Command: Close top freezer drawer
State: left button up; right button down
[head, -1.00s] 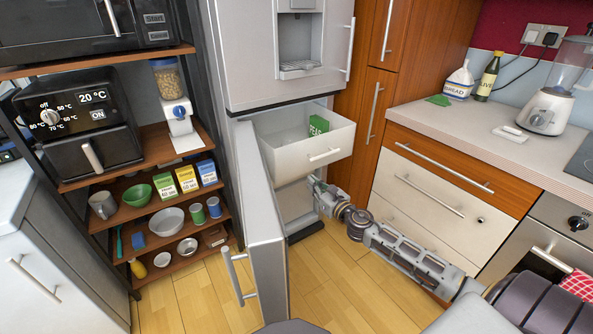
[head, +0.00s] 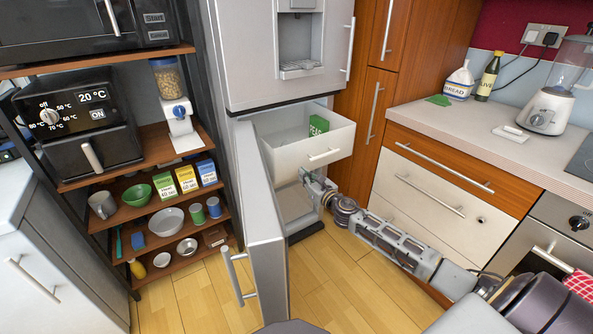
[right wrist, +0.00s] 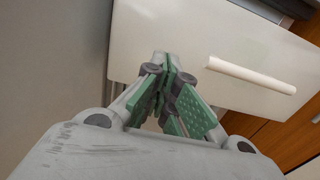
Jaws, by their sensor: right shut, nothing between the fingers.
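The top freezer drawer (head: 290,157) is white and pulled out of the lower fridge compartment, with a bar handle on its front. A green box (head: 318,125) lies inside it. The freezer door (head: 262,220) stands swung open to the left of the drawer. My right gripper (head: 305,176) is shut and empty, at the lower part of the drawer front, below the handle. In the right wrist view its green-padded fingers (right wrist: 165,68) are together in front of the white drawer front (right wrist: 165,30), with the handle (right wrist: 252,76) to their right. Whether they touch the front, I cannot tell. My left gripper is out of view.
A shelf rack (head: 150,205) with dishes and boxes stands left of the fridge. A worktop (head: 470,130) with wood and cream drawers is on the right, close to my right arm. The floor (head: 335,280) in front is clear.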

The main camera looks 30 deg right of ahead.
aim_at(292, 165)
jog(key=shift+w+a, duration=0.15)
jog(key=shift+w, duration=2.1)
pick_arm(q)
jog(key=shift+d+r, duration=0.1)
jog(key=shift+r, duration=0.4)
pick_arm(e)
jog(key=shift+w, duration=0.25)
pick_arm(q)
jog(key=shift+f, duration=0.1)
pick_arm(e)
jog(key=shift+w, duration=0.1)
